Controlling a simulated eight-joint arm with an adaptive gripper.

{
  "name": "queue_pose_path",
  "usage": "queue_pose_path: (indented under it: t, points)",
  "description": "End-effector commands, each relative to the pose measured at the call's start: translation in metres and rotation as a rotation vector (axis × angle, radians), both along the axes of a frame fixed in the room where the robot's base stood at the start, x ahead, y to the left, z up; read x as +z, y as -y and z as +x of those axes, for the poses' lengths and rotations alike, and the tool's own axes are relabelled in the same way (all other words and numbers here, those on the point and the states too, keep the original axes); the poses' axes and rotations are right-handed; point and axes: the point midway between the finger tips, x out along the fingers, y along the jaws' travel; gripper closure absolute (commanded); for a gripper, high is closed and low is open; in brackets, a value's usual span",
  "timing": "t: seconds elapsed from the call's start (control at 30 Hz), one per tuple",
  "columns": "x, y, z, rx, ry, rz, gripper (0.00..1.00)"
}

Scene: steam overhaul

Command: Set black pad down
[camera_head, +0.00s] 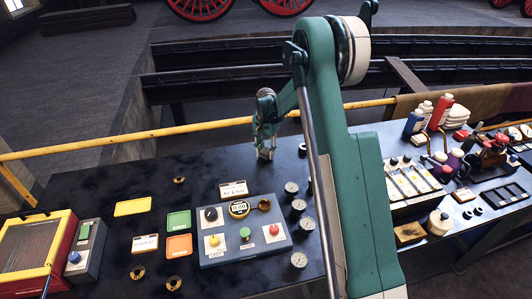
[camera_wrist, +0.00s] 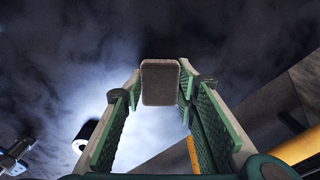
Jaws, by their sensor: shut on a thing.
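My gripper (camera_head: 264,143) is above the back part of the dark table (camera_head: 95,195), left of the tall green arm link. In the wrist view, my gripper (camera_wrist: 160,88) is shut on a small rounded rectangular pad (camera_wrist: 160,83). The pad looks grey-brown there, with a lighter rim, and sits between the fingertips. The dark, glossy tabletop lies beyond it. I cannot tell how large the gap between pad and table is. In the head view the pad is too small to make out clearly.
A control box (camera_head: 243,240) with buttons stands in front of the gripper. Several gauges (camera_head: 298,260) stand right of it. A yellow rail (camera_head: 120,140) runs behind the table.

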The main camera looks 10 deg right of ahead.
Motion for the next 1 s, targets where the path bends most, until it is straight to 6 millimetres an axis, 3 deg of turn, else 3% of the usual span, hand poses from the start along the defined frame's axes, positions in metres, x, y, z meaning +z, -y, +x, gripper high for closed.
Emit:
queue_pose_path:
  t: [0.3,0.33,0.43,1.0]
  points:
    - [-0.0036,0.0,0.0,0.0,0.0,0.0,0.84]
    - [-0.0037,0.0,0.0,0.0,0.0,0.0,0.69]
    - [-0.0029,0.0,0.0,0.0,0.0,0.0,0.56]
    - [0.0048,-0.0001,0.0001,0.0,0.0,0.0,0.55]
